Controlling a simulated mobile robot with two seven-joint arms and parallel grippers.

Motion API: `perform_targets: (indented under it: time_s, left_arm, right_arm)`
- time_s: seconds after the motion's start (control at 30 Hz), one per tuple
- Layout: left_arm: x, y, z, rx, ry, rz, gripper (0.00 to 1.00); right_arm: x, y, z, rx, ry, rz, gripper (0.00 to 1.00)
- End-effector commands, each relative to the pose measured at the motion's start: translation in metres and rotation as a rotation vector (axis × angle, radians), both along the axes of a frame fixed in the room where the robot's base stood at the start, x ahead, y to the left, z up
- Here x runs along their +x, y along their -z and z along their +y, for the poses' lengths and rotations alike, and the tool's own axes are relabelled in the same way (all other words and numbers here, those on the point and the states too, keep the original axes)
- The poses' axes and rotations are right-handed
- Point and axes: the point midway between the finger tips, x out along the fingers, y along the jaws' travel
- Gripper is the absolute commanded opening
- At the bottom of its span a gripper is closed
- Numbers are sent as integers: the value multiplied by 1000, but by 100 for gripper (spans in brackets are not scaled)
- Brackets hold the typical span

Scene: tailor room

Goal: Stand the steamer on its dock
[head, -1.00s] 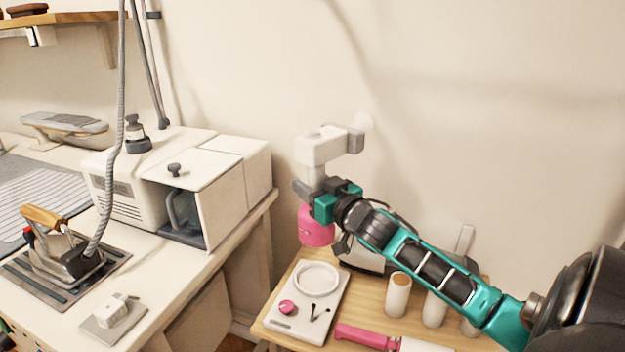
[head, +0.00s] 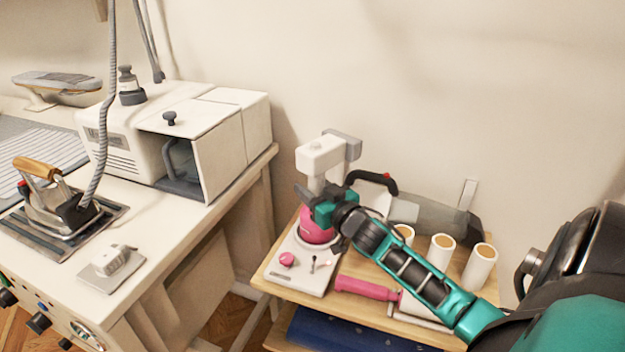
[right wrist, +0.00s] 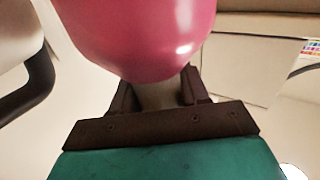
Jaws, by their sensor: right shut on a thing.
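The steamer (head: 322,158) has a white body with a grey-tipped head and a round pink tank (head: 315,228) below. It stands about upright. My right gripper (head: 316,200) is shut on its white part above the tank. The right wrist view shows the pink tank (right wrist: 145,35) close in front of the jaws (right wrist: 158,92). The white dock plate (head: 305,282), with a pink knob and small dark marks, lies on the small wooden table. My left gripper is not in view.
Several white rolls (head: 480,266) stand right of my forearm. A pink-handled tool (head: 366,288) lies right of the dock. The ironing station (head: 150,130) is on the left table.

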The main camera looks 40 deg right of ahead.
Motion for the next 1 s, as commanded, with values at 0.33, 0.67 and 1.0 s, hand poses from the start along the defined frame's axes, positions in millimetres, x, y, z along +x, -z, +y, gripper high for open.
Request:
perform_targets:
  time_s: [0.33,0.67,1.0]
  left_arm:
    - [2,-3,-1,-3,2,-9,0]
    - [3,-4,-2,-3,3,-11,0]
    - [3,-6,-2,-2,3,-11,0]
  right_arm:
    - [1,-3,0,-4,-3,-13,0]
    - [0,2,0,-1,0,-2,70]
    - [-7,1,1,0,0,0,70]
